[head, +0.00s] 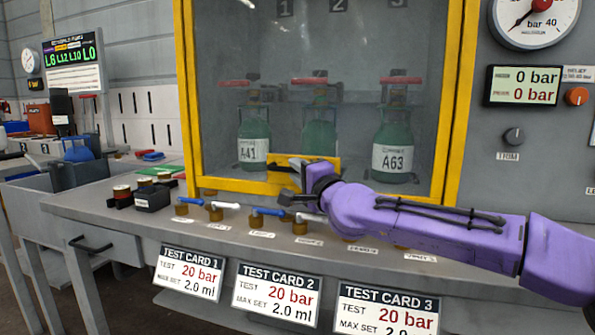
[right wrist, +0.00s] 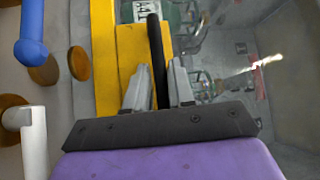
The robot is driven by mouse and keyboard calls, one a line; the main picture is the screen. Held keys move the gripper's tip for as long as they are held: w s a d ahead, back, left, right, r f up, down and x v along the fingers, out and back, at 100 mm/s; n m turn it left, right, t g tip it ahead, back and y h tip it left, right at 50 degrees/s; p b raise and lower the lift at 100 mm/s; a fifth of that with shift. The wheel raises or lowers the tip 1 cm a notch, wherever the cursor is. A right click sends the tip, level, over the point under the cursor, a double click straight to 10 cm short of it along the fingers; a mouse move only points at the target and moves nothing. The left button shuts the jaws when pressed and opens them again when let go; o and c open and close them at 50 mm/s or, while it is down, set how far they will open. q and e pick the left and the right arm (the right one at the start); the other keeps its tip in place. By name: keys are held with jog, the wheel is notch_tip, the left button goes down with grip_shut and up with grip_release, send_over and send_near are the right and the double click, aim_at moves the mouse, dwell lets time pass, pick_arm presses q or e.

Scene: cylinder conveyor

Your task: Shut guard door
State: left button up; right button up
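The guard door is a clear panel in a yellow frame (head: 455,100), standing in front of the test bay in the head view. Its lower edge is close to the bench top; I cannot tell whether it is fully shut. A yellow plate (head: 327,163) sits low on the door. In the right wrist view the black bar handle (right wrist: 157,50) stands over yellow. My right gripper (head: 288,182) is at this handle, with its fingers (right wrist: 158,90) close on both sides of the bar. The fingers hide part of the handle. My left gripper is not in view.
Behind the panel stand green cylinders (head: 254,140) with red tops. Blue and white valve levers (head: 268,211) line the bench (head: 130,215) just before the door. Test cards (head: 277,294) hang at the front edge. A gauge panel (head: 540,160) stands at the right.

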jog(key=shift+o, duration=1)
jog(key=shift+f, duration=0.35)
jog(key=shift+r, duration=0.1)
jog(key=v, duration=1)
jog(key=shift+s+p, duration=0.3)
jog(key=shift+p, duration=0.05)
jog(key=shift+d, duration=0.1)
